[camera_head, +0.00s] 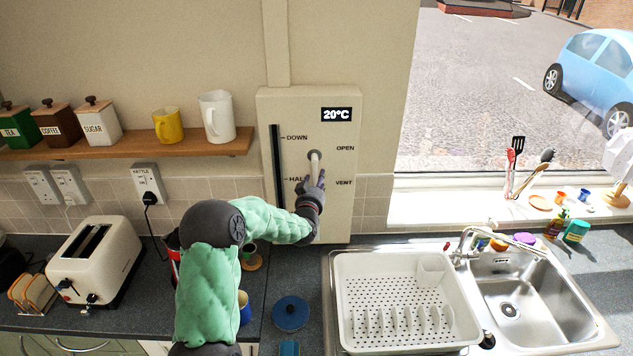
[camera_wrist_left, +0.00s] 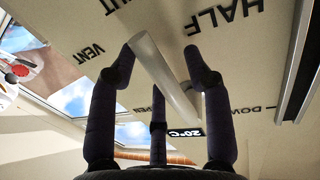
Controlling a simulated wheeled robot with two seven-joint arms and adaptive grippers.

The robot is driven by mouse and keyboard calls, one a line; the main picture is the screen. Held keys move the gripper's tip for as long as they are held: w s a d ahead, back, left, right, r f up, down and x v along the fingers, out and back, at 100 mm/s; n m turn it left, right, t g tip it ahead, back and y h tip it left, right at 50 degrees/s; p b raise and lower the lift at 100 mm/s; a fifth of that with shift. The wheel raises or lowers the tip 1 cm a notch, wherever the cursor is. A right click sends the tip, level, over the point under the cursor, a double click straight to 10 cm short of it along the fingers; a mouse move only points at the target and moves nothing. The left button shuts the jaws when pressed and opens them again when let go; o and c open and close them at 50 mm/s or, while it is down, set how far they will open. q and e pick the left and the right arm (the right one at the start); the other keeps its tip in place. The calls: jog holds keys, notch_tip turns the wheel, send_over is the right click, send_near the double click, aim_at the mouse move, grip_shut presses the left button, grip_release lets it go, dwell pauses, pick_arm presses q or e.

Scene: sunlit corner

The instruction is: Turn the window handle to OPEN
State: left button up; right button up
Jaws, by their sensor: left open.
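The window handle (camera_head: 315,159) is a pale bar on a round mount on the beige wall panel (camera_head: 340,220). It points down, with its lower end at my gripper. The OPEN label (camera_head: 345,148) is right of the mount and the VENT label (camera_head: 343,183) is lower right. My left gripper (camera_head: 318,183) is at the handle's lower end, in front of the panel. In the left wrist view the handle (camera_wrist_left: 160,75) lies between the spread fingers of my left gripper (camera_wrist_left: 159,62). I cannot tell whether a finger touches it. My right gripper is out of view.
A dark vertical slot (camera_head: 277,165) with DOWN and HALF labels is on the panel's left. A wooden shelf (camera_head: 190,145) with mugs and canisters is on the left. A dish rack (camera_head: 400,265) and sink (camera_head: 510,290) are below right. The window sill holds utensils.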

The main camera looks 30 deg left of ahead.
pick_arm(q)
grip_shut()
dwell(0.3)
